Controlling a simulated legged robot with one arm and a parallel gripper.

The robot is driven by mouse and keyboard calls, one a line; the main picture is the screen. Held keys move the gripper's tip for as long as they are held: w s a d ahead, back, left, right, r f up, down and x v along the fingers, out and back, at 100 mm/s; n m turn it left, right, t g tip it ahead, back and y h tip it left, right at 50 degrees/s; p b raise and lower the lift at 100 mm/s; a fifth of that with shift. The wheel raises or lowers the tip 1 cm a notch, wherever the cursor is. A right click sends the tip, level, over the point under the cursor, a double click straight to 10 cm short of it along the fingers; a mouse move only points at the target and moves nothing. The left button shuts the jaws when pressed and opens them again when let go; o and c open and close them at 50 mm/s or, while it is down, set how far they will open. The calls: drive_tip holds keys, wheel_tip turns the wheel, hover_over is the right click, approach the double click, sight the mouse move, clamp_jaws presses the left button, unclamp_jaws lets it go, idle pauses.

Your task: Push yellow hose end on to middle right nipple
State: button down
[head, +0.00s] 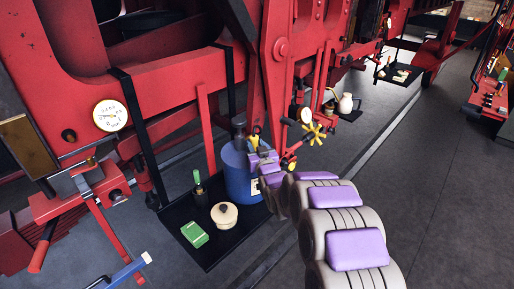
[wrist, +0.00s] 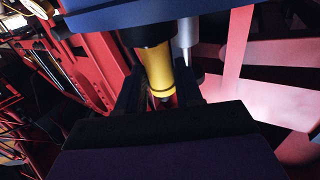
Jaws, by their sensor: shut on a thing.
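My gripper (wrist: 160,92) is shut on the yellow hose end (wrist: 158,68), which stands between its two dark fingers in the wrist view. A dark collar (wrist: 150,33) sits against the hose end's upper part, under a blue bar. A grey metal rod (wrist: 187,38) runs beside it on the right. In the head view my gripper (head: 259,152) is at the red frame, above and just right of a blue drum, with a bit of yellow (head: 256,134) showing at its tip. I cannot make out the middle right nipple or whether the hose end touches it.
The blue drum (head: 236,177) stands on a black tray (head: 216,257) with a cream pot (head: 224,215) and a green box (head: 195,234). A yellow handwheel (head: 315,133) is right of my gripper. A round gauge (head: 110,115) is on the left. The floor at right is clear.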

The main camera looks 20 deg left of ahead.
drive_tip(key=shift+d+f, duration=0.1)
drive_tip(key=shift+d, duration=0.1)
idle(0.3)
wheel_tip(320, 180, up, 6)
drive_tip(key=p, duration=0.1)
idle(0.7)
